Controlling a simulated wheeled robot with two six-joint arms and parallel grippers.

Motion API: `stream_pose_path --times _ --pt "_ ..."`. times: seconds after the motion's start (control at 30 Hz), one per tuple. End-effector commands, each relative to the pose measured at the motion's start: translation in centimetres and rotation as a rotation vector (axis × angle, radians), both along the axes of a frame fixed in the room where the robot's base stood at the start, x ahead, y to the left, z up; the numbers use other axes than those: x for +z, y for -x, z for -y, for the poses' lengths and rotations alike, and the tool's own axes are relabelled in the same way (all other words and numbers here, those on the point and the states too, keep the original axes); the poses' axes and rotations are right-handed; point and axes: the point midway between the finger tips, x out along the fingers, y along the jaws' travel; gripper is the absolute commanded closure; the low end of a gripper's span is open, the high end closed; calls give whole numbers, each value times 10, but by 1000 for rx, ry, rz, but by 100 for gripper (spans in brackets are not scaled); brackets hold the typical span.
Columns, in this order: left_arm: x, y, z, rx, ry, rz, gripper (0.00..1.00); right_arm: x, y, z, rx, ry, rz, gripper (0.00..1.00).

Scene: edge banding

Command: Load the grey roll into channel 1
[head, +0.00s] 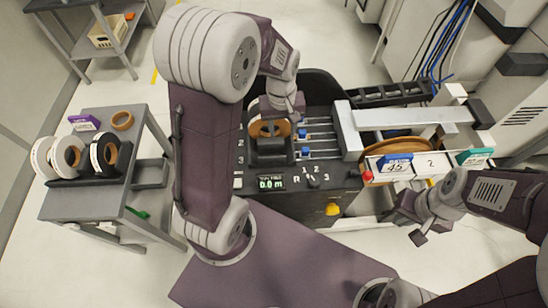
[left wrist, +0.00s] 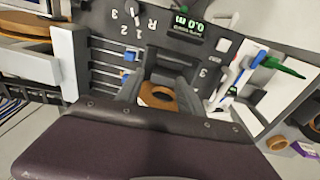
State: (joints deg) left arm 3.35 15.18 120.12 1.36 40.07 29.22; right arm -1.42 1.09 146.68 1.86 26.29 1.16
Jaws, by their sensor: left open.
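My left gripper (head: 277,112) reaches down over the machine's left side. In the left wrist view its dark fingers (left wrist: 157,88) stand apart on both sides of a brown-cored roll (left wrist: 157,95), which also shows in the head view (head: 268,128). This roll sits in a dark holder on the machine; its band colour is hard to tell. Channel numbers 2 and 3 are printed at the machine's left edge; my arm hides part of it. On the cart, pale rolls (head: 42,158) and a black roll (head: 104,154) stand in a rack; no roll is clearly grey. My right gripper (head: 412,223) is open and empty.
The grey cart (head: 120,195) stands left of the machine, with a brown ring (head: 122,120) and purple label (head: 84,122). The machine's panel has a green display (head: 271,183) reading 0.0 m. A large brown coil (head: 400,146) lies right, behind numbered boxes.

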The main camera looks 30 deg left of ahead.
Motion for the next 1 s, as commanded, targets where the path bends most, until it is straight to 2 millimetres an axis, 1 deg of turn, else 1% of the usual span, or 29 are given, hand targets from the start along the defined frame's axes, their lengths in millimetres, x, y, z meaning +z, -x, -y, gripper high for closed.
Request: stream_pose_path --times 0.03,0.1,0.2,0.3,0.4,1.0 --pt "-3 24 8 -120 -8 4 56 0 0 0 0 0 0 100" --pt "-9 51 16 -283 -21 16 56 0 0 0 0 0 0 100" --pt "-16 81 22 -451 -37 25 56 0 0 0 0 0 0 100" --pt "-20 97 24 -539 -44 30 56 0 0 0 0 0 0 100" --pt "-21 101 25 -565 -47 31 56 0 0 0 0 0 0 100" --pt "-21 101 24 -561 -46 29 56 0 0 0 0 0 0 100"
